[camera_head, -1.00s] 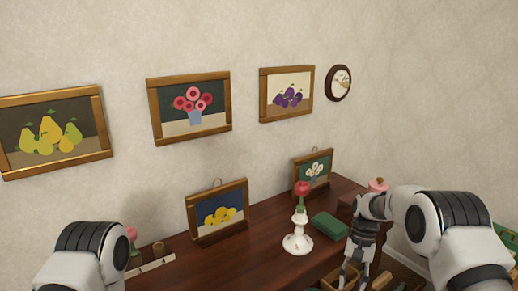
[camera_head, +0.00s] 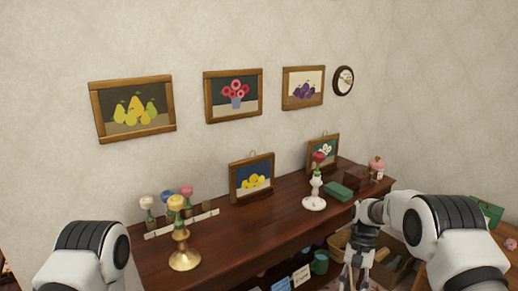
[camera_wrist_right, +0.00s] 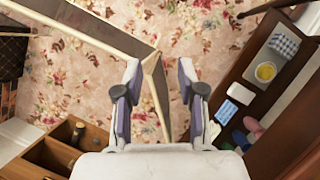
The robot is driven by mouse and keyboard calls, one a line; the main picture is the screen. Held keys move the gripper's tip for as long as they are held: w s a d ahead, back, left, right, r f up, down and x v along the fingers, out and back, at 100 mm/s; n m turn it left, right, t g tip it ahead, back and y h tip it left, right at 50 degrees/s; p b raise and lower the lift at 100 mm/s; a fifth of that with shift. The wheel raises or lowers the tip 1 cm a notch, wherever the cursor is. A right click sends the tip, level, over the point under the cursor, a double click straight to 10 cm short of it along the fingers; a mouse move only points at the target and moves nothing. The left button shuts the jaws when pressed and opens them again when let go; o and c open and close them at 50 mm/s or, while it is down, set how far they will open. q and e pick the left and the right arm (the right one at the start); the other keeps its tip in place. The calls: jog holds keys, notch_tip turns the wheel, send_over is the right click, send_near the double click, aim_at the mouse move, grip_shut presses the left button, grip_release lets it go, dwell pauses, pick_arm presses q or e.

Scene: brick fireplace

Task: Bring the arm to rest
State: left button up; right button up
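My right arm comes in from the right in the head view, with its gripper (camera_head: 355,275) pointing down in front of the dark wooden cabinet (camera_head: 270,228). In the right wrist view the two fingers (camera_wrist_right: 160,68) are spread apart, with nothing held between them. A pale frame-like edge and flowered carpet show beyond the gap. My left arm shows only as a white and black link at the lower left of the head view. Its gripper is out of view.
Shelves below hold a green mug (camera_head: 319,263). A basket (camera_head: 385,268) is close to my right gripper.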

jog(key=s+f+g, duration=0.2)
jog(key=s+f, duration=0.7)
jog(key=s, duration=0.3)
jog(key=s+f+g, duration=0.1)
jog(key=s+f, duration=0.7)
jog(key=s, duration=0.4)
jog(key=s+n+t+h, duration=0.2)
jog(key=s+n+t, duration=0.25)
jog(key=s, duration=1.05)
jog(key=w+t, duration=0.2)
jog(key=w, duration=0.1)
jog(key=w+d+t, duration=0.1)
jog(key=w, duration=0.1)
jog(key=shift+f, duration=0.3)
